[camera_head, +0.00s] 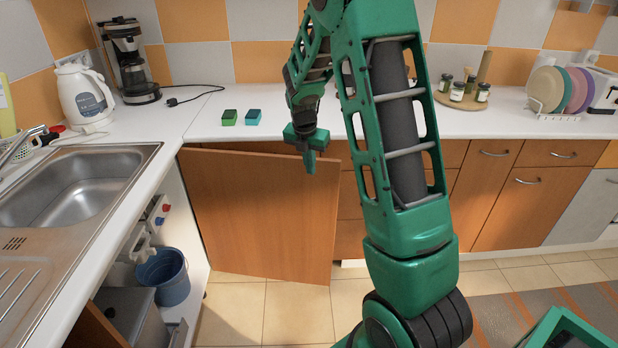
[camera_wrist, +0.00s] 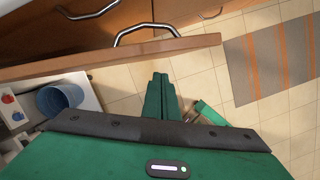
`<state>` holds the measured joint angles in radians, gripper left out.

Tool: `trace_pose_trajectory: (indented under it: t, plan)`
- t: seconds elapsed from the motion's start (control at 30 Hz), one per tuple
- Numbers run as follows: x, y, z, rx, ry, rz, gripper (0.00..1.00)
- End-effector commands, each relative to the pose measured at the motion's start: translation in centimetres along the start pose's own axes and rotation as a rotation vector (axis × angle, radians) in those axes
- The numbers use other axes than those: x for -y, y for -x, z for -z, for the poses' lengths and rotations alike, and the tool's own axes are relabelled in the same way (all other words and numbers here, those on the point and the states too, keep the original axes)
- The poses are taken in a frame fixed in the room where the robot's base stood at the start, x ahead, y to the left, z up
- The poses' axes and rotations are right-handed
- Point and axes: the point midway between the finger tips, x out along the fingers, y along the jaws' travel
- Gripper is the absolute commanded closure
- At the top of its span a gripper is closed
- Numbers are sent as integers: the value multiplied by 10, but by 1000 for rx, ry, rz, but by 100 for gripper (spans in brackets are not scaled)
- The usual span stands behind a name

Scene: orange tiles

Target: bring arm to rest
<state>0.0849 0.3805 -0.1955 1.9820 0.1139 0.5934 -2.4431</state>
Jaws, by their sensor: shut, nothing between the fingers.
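My gripper (camera_head: 309,160) hangs from my green arm in the middle of the head view. It points down, in front of the counter edge and close to the top of an open cabinet door (camera_head: 260,220). Its fingers are together and nothing is between them. In the wrist view the shut fingers (camera_wrist: 161,97) show over the tiled floor. The top edge of the door (camera_wrist: 120,58) crosses that view just beyond the fingers. I cannot tell whether the gripper touches the door.
The sink (camera_head: 75,185) is at left, with a blue bucket (camera_head: 163,277) in the open cabinet near it. A green and a blue sponge (camera_head: 253,117) lie on the white counter. A kettle (camera_head: 84,95), coffee maker (camera_head: 130,62), jar tray (camera_head: 462,100) and plate rack (camera_head: 556,108) stand further back.

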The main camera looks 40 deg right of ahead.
Motion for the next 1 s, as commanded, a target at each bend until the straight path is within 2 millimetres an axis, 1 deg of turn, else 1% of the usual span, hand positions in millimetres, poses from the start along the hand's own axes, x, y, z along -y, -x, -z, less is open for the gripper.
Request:
trace_pose_trajectory:
  t: [0.03, 0.13, 0.23, 0.4, 0.47, 0.53, 0.67, 0.8, 0.87, 1.0]
  plan:
    - [-1, 7, 0, 1, 1, -1, 100]
    - [-1, 16, 0, 0, 2, -1, 100]
    - [-2, 21, 1, -1, 4, 0, 100]
    - [-2, 22, 1, -2, 2, 1, 100]
    - [0, 24, 2, -2, -13, 1, 100]
    - [6, 30, 4, -5, -63, 0, 100]
    - [31, 51, 14, -21, -269, 7, 100]
    - [69, 78, 33, -46, -590, 24, 100]
    - [85, 88, 42, -56, -730, 34, 100]
    - [122, 111, 66, -78, -1054, 62, 100]
